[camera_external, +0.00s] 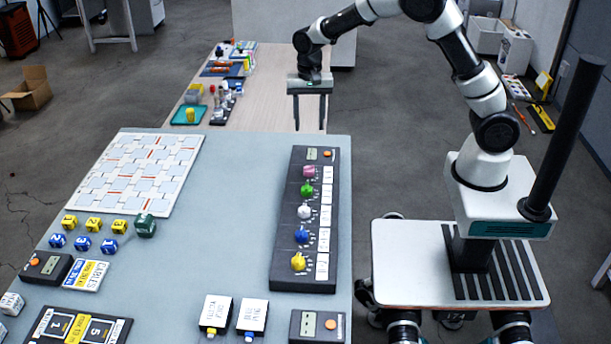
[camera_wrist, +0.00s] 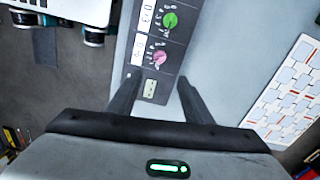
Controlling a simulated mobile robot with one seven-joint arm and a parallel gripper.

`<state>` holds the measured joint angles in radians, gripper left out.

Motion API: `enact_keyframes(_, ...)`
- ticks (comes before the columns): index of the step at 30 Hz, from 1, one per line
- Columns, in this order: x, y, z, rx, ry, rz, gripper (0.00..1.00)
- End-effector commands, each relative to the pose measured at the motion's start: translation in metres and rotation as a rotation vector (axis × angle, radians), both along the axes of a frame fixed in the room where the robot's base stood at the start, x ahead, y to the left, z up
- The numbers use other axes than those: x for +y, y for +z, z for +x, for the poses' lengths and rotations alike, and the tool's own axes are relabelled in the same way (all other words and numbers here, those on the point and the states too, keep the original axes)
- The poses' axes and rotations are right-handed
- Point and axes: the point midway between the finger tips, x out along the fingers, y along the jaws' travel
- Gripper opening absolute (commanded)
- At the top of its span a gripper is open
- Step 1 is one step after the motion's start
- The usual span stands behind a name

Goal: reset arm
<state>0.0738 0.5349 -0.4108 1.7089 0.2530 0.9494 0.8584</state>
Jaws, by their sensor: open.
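My gripper (camera_external: 311,112) hangs pointing down at the far end of the table, above and beyond the top of the dark knob panel. Its two fingers are apart with nothing between them. In the wrist view my gripper (camera_wrist: 157,97) also shows open and empty, with the panel's display end between and beyond the fingers. The knob panel (camera_external: 285,245) carries several coloured knobs: pink, green, white, blue and yellow from far to near. It also shows in the wrist view (camera_wrist: 178,57), where the green and pink knobs are visible.
A wooden table (camera_external: 270,75) with small items stands behind. The grey table's middle is clear.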

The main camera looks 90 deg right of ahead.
Motion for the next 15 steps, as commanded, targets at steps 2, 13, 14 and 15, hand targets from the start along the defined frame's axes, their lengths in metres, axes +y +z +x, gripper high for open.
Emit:
enact_keyframes(2,-0.0001,0.0073,0.0003,-0.001,0.001,-0.001,0.46)
enact_keyframes(13,0.0,0.0114,0.0,0.0,0.0,0.0,0.46)
enact_keyframes(14,0.0,0.0114,-0.0001,0.0,0.0,0.0,0.46)
enact_keyframes(15,0.0,0.0113,0.0,0.0,0.0,0.0,0.46)
